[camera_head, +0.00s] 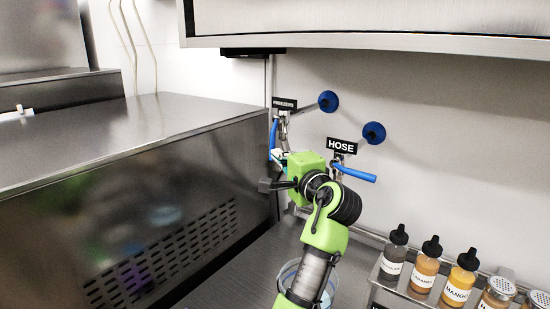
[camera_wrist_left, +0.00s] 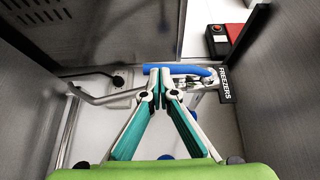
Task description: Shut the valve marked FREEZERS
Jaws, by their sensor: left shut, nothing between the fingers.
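The black FREEZERS sign (camera_head: 284,103) hangs on the back wall by its valve, just right of the steel cabinet's edge. The valve's blue lever (camera_head: 273,137) points down, roughly along the pipe. In the left wrist view the lever (camera_wrist_left: 172,68) lies across, just beyond my fingertips, with the sign (camera_wrist_left: 225,88) to its right. My left gripper (camera_head: 279,157) is shut and empty at the lever's lower end; its tips show in the wrist view (camera_wrist_left: 164,78). I cannot tell whether they touch the lever. My right gripper is not in view.
A second valve has a HOSE sign (camera_head: 342,146) and a blue lever (camera_head: 356,173) sticking out to the right. The steel cabinet (camera_head: 190,165) stands close on the left. A clear container (camera_head: 288,275) and a rack of bottles (camera_head: 424,264) stand below.

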